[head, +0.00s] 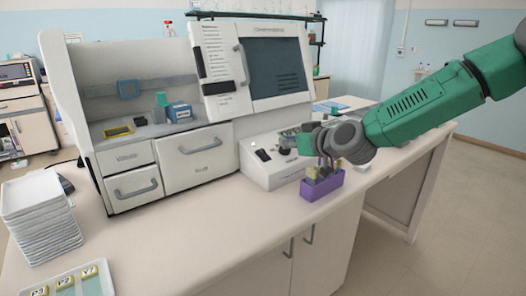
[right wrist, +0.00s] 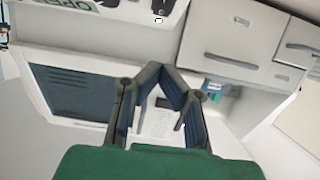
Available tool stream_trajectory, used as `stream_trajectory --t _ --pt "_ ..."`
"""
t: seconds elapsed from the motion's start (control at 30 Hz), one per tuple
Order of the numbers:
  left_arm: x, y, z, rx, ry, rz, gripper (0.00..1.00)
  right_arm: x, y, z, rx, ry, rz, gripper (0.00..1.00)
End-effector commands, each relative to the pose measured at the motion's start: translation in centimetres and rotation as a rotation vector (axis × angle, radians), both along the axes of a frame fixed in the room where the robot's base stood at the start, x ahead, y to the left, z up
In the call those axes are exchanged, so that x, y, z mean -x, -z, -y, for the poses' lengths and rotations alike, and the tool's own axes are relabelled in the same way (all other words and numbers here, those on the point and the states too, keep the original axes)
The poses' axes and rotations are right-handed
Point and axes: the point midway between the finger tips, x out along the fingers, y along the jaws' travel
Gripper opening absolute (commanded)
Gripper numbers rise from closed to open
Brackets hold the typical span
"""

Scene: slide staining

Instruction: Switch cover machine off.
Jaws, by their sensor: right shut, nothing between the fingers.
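A low white machine (head: 268,178) stands on the bench, right of a large white cabinet unit; I take it to be the cover machine. A small dark switch (head: 262,155) sits on the left of its sloped top; its on or off position is too small to tell. My right gripper (head: 307,140) is above the machine's right part, to the right of the switch and apart from it. Its fingers (right wrist: 165,78) are shut and empty in the right wrist view. The gripper hides part of the machine's top in the head view. My left gripper is not in view.
A purple holder (head: 322,185) with several small items stands right below my right wrist. The large cabinet unit (head: 125,158) with drawers and a dark screen (head: 277,68) stands behind and left. Stacked white trays (head: 40,222) are at the left. The front middle of the bench is clear.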

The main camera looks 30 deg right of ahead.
Motion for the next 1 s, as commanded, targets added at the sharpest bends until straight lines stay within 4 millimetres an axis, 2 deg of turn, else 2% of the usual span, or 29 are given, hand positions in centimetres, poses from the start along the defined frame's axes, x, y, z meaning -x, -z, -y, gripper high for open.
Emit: stream_trajectory --t 0.43,0.7,1.0 --pt "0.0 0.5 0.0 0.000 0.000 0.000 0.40 -7.9 2.9 -0.7 0.001 0.002 -0.003 0.00" --pt "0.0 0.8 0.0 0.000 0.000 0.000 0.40 -9.4 5.7 -0.8 -0.001 -0.001 -0.001 0.00" --pt "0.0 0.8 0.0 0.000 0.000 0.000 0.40 -9.7 6.2 -0.8 -0.002 0.001 0.000 0.00"
